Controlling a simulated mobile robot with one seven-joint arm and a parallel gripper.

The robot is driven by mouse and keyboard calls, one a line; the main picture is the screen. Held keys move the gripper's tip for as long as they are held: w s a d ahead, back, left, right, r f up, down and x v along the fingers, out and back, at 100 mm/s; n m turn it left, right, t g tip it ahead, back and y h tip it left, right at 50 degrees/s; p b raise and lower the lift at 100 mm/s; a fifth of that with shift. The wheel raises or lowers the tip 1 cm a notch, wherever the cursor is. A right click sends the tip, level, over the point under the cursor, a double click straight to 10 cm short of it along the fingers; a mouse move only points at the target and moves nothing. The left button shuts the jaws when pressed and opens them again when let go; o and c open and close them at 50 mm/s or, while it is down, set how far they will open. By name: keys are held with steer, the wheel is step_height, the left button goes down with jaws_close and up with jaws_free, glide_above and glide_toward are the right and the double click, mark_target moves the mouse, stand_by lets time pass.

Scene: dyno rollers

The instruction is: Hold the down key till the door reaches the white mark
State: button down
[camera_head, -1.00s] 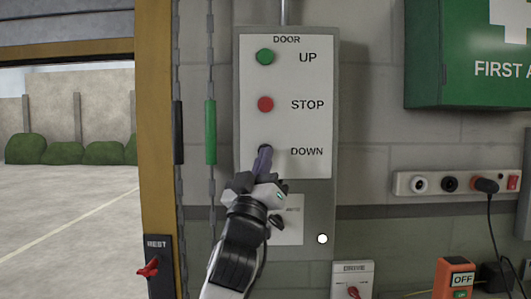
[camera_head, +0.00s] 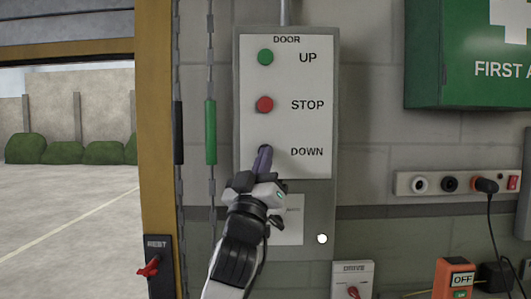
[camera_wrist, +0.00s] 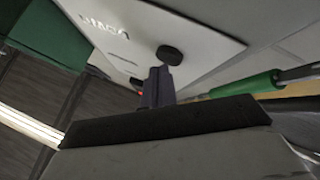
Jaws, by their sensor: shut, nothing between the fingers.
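The control panel (camera_head: 318,80) carries a green UP button (camera_head: 265,57), a red STOP button (camera_head: 265,104) and a dark DOWN key (camera_head: 265,149). My gripper (camera_head: 263,158) is shut and empty, its fingertips at the DOWN key and covering part of it. In the wrist view the dark round key (camera_wrist: 170,55) shows just beyond my fingertips (camera_wrist: 159,75); I cannot tell whether they touch or whether the key is pressed. The grey door (camera_head: 65,22) shows at the top left, above the opening. I cannot make out the white mark.
A chain with a green sleeve (camera_head: 210,132) hangs left of the panel, beside the yellow door post (camera_head: 155,120). A REST box with a red lever (camera_head: 149,268) is at lower left. A green first aid box (camera_head: 465,55) and a socket strip (camera_head: 458,184) are at right.

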steer(key=shift+w, duration=0.4)
stand_by(1.5)
steer(key=shift+s, duration=0.15)
stand_by(0.7)
steer(key=shift+s, duration=0.65)
steer(key=s, duration=0.5)
steer(key=shift+b, duration=0.4)
